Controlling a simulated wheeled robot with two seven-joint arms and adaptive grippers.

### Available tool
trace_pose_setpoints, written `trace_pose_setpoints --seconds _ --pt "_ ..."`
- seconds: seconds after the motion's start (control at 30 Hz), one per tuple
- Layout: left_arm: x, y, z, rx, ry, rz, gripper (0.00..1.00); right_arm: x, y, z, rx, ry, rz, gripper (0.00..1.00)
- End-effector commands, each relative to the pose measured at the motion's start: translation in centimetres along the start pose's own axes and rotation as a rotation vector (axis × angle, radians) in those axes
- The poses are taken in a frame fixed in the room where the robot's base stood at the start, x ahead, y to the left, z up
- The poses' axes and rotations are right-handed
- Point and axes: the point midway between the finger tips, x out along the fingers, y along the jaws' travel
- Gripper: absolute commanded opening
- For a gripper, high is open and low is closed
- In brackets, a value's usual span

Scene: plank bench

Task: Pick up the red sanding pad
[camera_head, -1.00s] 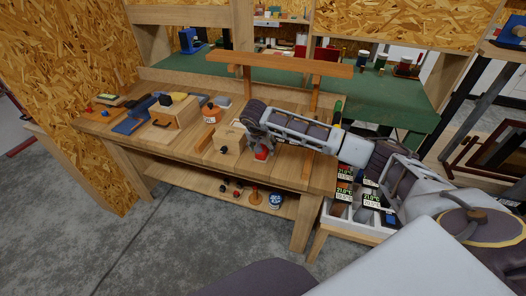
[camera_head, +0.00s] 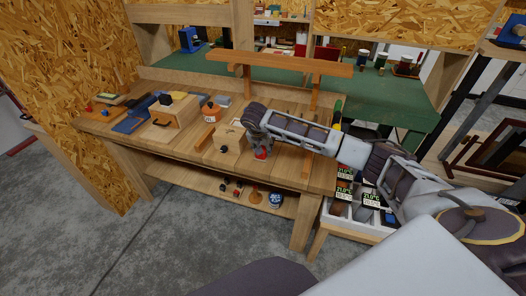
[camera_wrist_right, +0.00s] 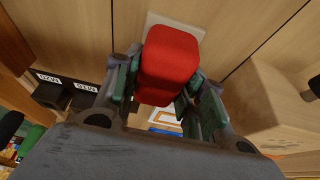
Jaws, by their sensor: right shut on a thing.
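The red sanding pad (camera_wrist_right: 170,58) is between the two fingers of my right gripper (camera_wrist_right: 160,95) in the right wrist view. The fingers are shut on its sides. In the head view the pad (camera_head: 261,154) shows as a small red patch under my right gripper (camera_head: 260,146), close over the plank bench (camera_head: 290,170). I cannot tell whether it touches the bench top. A pale flat square (camera_wrist_right: 180,22) lies on the planks just beyond the pad in the wrist view. My left gripper is not in view.
A wooden box (camera_head: 230,146) stands just left of my right gripper. An orange wooden rail (camera_head: 280,62) crosses above the bench's back.

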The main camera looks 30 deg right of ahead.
Motion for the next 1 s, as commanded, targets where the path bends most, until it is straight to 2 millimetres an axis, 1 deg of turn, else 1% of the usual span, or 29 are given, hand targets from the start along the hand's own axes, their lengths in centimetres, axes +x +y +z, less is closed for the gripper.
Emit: trace_pose_setpoints --seconds 0.03,0.1,0.37,0.57,0.77,1.0 --pt "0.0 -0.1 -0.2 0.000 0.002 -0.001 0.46 0.0 0.0 0.0 0.000 0.000 0.000 0.22" --pt "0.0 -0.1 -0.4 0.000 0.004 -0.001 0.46 0.0 0.0 0.0 0.000 0.000 0.000 0.15" --pt "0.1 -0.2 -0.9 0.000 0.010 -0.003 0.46 -0.1 0.0 -0.1 0.001 0.001 0.000 0.14" --pt "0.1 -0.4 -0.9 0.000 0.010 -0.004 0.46 -0.8 0.0 -0.5 0.001 0.002 0.000 0.14" --pt "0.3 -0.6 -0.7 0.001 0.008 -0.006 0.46 -2.8 -0.1 -1.3 0.001 0.003 -0.002 0.14" --pt "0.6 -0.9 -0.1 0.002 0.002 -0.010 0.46 -6.0 -0.1 -2.6 0.002 0.003 -0.003 0.14"
